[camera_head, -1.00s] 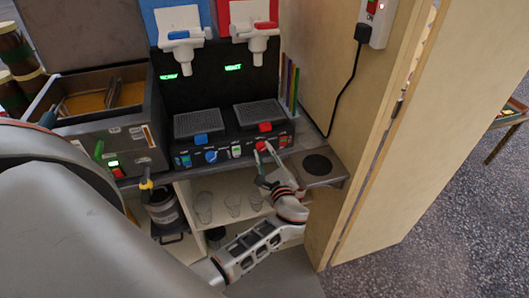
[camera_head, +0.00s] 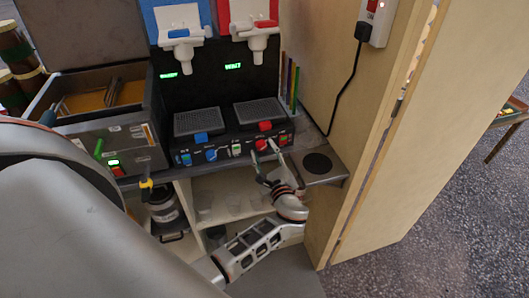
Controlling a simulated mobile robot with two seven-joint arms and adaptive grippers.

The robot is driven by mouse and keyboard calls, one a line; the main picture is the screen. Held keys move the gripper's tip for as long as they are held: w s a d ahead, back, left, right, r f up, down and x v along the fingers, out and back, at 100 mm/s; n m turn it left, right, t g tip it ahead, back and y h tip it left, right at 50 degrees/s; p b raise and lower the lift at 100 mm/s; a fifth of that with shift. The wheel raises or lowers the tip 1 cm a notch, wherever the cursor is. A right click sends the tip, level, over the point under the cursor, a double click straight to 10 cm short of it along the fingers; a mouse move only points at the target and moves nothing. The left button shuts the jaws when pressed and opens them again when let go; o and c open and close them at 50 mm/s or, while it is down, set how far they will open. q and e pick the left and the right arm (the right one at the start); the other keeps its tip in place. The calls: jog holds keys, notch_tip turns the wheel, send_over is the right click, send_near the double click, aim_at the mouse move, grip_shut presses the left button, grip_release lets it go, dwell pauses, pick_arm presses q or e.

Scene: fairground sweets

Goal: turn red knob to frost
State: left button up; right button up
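The red knob (camera_head: 261,144) is on the front panel of the black two-tank drinks machine (camera_head: 222,138), below the right-hand drip tray. The knob's pointer and printed marks are too small to read. My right gripper is not in view.
A blue knob (camera_head: 211,155) and small switches share the panel. A red tap lever (camera_head: 265,23) is above. A round dark plate (camera_head: 317,164) lies right of the gripper, beside the wooden wall (camera_head: 372,150). Glasses stand on the shelf below.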

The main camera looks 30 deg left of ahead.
pick_arm(q)
jog(key=v, duration=1.2)
dwell(0.3)
